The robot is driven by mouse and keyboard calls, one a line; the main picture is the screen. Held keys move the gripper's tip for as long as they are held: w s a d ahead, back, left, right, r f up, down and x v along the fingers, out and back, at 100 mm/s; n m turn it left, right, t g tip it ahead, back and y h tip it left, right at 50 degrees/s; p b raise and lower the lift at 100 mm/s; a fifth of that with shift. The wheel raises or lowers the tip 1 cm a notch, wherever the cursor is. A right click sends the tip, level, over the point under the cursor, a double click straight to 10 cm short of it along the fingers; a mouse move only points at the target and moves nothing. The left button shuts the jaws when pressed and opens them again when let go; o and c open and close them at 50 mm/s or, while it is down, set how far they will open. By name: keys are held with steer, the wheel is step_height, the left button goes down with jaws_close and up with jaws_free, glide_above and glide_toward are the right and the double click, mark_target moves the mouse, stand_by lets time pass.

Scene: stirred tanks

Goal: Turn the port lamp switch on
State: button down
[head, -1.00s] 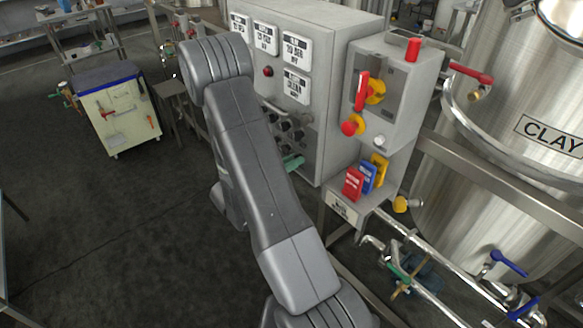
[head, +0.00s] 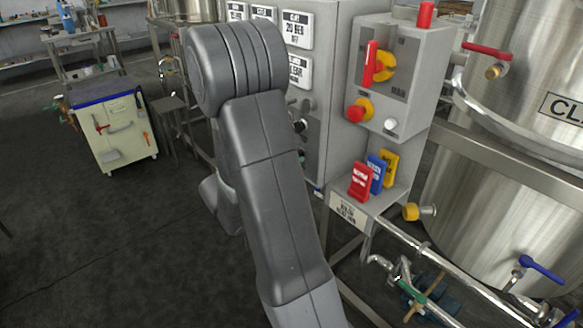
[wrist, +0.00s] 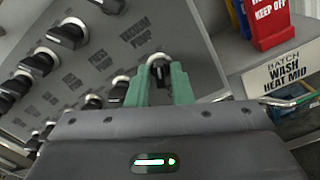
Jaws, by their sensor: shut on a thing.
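In the wrist view my gripper (wrist: 161,82) has its two green fingers on either side of a black rotary switch knob (wrist: 158,72) with a pale collar, and is shut on it. The knob is on the grey panel (wrist: 187,45). Its own label is not readable, so I cannot tell from it whether this is the port lamp switch. A "vacuum pump" label is up and left of it. In the head view my arm hides most of the panel's lower part and the gripper.
Several similar black knobs (wrist: 67,32) fill the panel to the left. A steel tank (head: 500,170) stands further right.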

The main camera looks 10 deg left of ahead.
steer(key=shift+m+b, duration=0.35)
steer(key=shift+m, duration=0.05)
steer(key=c, duration=1.5)
jaws_free()
steer(key=v, duration=1.3)
steer(key=shift+s+a, duration=0.25)
steer(key=shift+s, duration=0.05)
steer(key=shift+w+d, duration=0.1)
steer(key=x, duration=1.3)
steer(key=shift+w+d, duration=0.15)
steer(key=shift+w, duration=0.05)
